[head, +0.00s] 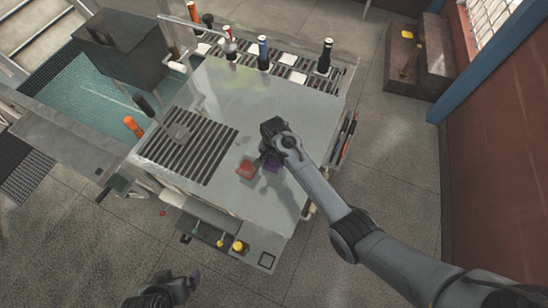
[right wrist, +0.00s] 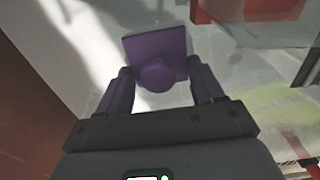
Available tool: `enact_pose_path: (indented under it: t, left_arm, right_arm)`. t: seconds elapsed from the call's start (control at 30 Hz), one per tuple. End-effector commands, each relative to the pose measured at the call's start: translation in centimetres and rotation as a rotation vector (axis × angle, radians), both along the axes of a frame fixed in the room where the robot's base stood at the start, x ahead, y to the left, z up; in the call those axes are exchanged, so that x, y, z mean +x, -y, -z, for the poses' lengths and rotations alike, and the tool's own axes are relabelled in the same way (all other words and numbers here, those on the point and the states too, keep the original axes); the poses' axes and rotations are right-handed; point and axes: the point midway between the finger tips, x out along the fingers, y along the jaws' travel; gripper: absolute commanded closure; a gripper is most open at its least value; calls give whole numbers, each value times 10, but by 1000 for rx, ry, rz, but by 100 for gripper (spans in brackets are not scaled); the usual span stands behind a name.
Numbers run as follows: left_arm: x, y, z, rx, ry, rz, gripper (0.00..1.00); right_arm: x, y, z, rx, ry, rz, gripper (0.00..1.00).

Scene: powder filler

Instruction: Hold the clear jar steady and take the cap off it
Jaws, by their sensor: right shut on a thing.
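My right gripper (head: 268,157) is low over the front right of the light table top (head: 300,110). In the right wrist view, a purple square piece with a round knob (right wrist: 157,77) sits between the two fingers of this gripper, which is shut on it. The same purple piece shows partly behind the gripper in the head view (head: 274,164). I cannot make out a clear jar or tell whether the purple piece is its cap. My left gripper (head: 188,283) is dark and away from the table at the bottom of the head view; its jaw opening is unclear.
A red piece (head: 246,170) lies just left of my right gripper. A slotted grate (head: 187,146) is set in the table at left. Several bottles, including a blue-banded one (head: 263,53), stand along the back edge. The table's middle is clear.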

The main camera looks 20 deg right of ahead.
Motion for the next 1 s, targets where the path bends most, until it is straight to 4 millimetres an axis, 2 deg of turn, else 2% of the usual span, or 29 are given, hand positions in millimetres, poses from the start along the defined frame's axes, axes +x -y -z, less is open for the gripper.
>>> enact_pose_path:
  t: [0.13,0.17,0.3,0.57,0.73,0.87,1.0]
  left_arm:
    - [0,0,2,0,0,0,2]
    - [0,0,1,0,0,0,2]
    - [0,0,1,0,0,0,2]
    - [0,0,1,0,0,0,2]
    - [0,0,0,0,0,0,2]
    - [0,0,-1,0,0,0,2]
    - [0,0,0,0,0,0,2]
  right_arm:
    - [0,0,4,0,0,0,70]
    - [0,0,3,0,0,0,30]
    - [0,0,3,0,0,0,9]
    - [0,0,3,0,0,0,8]
    - [0,0,-4,0,1,0,8]
    - [1,0,-20,1,4,0,8]
    - [1,0,-44,0,4,0,8]
